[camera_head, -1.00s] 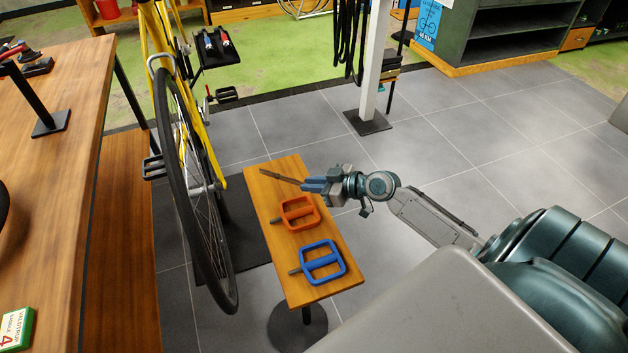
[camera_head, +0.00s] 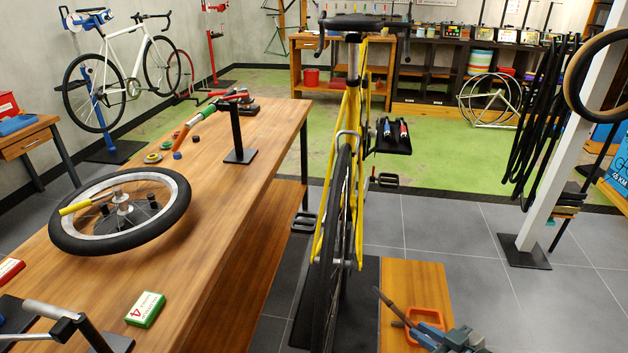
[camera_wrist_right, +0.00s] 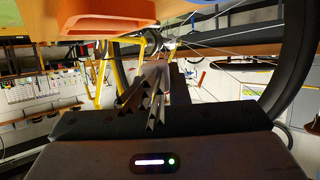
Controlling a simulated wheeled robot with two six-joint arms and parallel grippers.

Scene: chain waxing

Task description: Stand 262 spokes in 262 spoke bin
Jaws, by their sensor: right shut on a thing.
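My right gripper (camera_head: 424,331) comes in at the bottom right of the head view. It is shut on a slim dark rod-like thing (camera_head: 389,302) that points up and left; I cannot tell whether this is the 262 spokes. It overlaps the orange square frame (camera_head: 427,313) on the small wooden table (camera_head: 415,276); touching or apart cannot be told. In the right wrist view the metal jaws (camera_wrist_right: 147,103) show in the middle with the orange frame (camera_wrist_right: 108,20) at the top. No bin marked 262 can be made out. My left gripper is not in view.
A yellow bicycle (camera_head: 354,115) stands left of the small table. A long workbench (camera_head: 215,215) holds a loose wheel (camera_head: 175,190), a green-red box (camera_head: 146,309) and a black stand (camera_head: 236,135). A white post (camera_head: 556,150) with hanging tyres stands right. Floor shows between.

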